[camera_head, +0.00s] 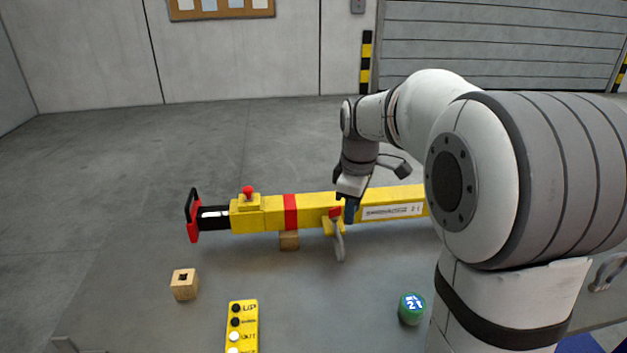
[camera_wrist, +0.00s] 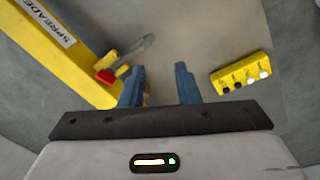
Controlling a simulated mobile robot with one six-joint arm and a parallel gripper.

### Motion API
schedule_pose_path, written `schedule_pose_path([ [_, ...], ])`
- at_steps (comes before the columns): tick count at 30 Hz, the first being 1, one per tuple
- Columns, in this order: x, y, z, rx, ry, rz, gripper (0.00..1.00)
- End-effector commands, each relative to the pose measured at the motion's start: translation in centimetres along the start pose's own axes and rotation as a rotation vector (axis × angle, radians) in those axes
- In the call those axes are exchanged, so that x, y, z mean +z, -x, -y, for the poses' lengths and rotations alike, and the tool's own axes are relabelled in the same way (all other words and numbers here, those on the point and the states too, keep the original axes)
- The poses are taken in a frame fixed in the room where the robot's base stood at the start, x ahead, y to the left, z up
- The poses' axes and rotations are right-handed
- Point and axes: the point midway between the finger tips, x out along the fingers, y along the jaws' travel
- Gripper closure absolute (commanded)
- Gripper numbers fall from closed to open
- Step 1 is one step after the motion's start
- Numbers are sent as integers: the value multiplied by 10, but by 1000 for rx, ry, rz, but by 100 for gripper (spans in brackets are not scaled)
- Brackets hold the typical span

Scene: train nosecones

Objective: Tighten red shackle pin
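The red shackle pin (camera_head: 335,212) sits on a yellow lug on the side of a long yellow spreader bar (camera_head: 265,216). A grey metal shackle (camera_head: 339,243) hangs from the lug. In the wrist view the red pin (camera_wrist: 105,76) and the shackle (camera_wrist: 134,49) lie up and left of my fingers. My gripper (camera_wrist: 160,85) is open, with a gap between its blue fingers and nothing in it. In the head view my gripper (camera_head: 349,210) is beside the red pin, just to its right. Whether a finger touches the pin cannot be told.
A yellow button box (camera_head: 242,327) lies at the front of the table, and it also shows in the wrist view (camera_wrist: 240,74). A red knob (camera_head: 247,190) tops the bar.

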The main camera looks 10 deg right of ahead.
Motion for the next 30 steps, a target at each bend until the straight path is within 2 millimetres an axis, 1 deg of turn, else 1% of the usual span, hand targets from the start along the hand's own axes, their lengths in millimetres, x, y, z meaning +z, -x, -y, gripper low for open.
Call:
schedule_pose_path([
  [1, -14, -2, -22, -15, 102, 8, 71],
  [3, -29, -8, -48, -32, 259, 13, 71],
  [6, -49, -20, -81, -57, 466, 17, 71],
  [9, -64, -33, -105, -77, 637, 16, 71],
  [12, -73, -44, -122, -92, 761, 13, 71],
  [16, -79, -53, -132, -101, 850, 10, 71],
  [20, -80, -63, -134, -106, 875, 9, 71],
  [30, -76, -115, -129, -107, 872, 9, 71],
])
